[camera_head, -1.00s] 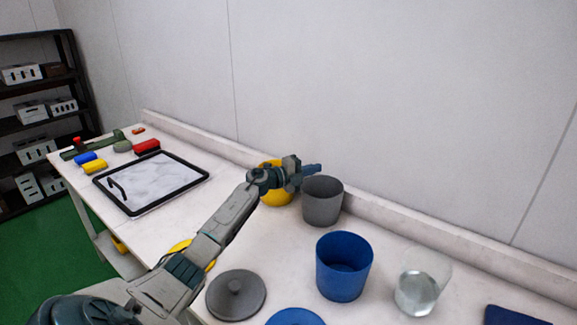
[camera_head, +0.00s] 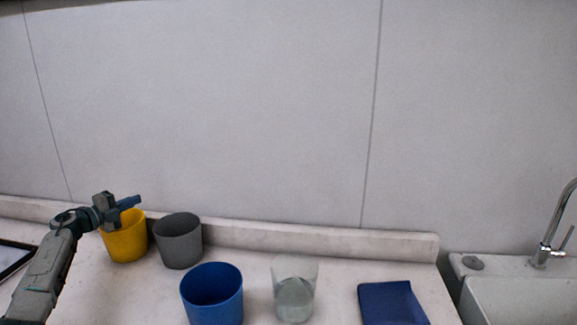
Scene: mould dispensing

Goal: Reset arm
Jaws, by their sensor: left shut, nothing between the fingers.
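My left gripper (camera_head: 130,202) is shut and empty. In the head view it hangs at the left, in front of and above the yellow cup (camera_head: 125,245), and points right. My left arm comes up from the lower left corner. The grey cup (camera_head: 178,243) stands just right of the yellow one. My right gripper is not in view.
On the white counter (camera_head: 342,257) a blue cup (camera_head: 212,297) and a clear glass with liquid (camera_head: 295,292) stand near the front. A folded dark blue cloth (camera_head: 392,303) lies to their right. A sink (camera_head: 520,300) with a metal faucet (camera_head: 548,240) is at the far right.

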